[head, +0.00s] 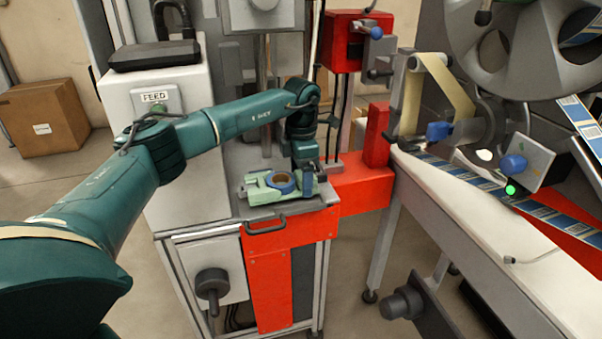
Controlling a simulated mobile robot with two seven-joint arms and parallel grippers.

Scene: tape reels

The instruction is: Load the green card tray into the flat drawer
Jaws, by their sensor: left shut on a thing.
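The pale green card tray (260,195) is over the grey top of the red-fronted unit in the middle of the head view. A brown tape roll with a blue rim (282,181) shows on it. My left gripper (307,178) reaches down from above at the tray's right side and is shut on the tray. The fingertips are small and partly hidden. The flat drawer seems to be the red front with a dark handle (265,226) just below the tray; I cannot tell how far open it is. My right gripper is out of view.
A white cabinet marked FEED (155,97) stands left of the tray. A red post (377,135) rises to its right. Farther right is a large reel machine (525,45) with a white bed (450,195). A cardboard box (42,118) sits far left.

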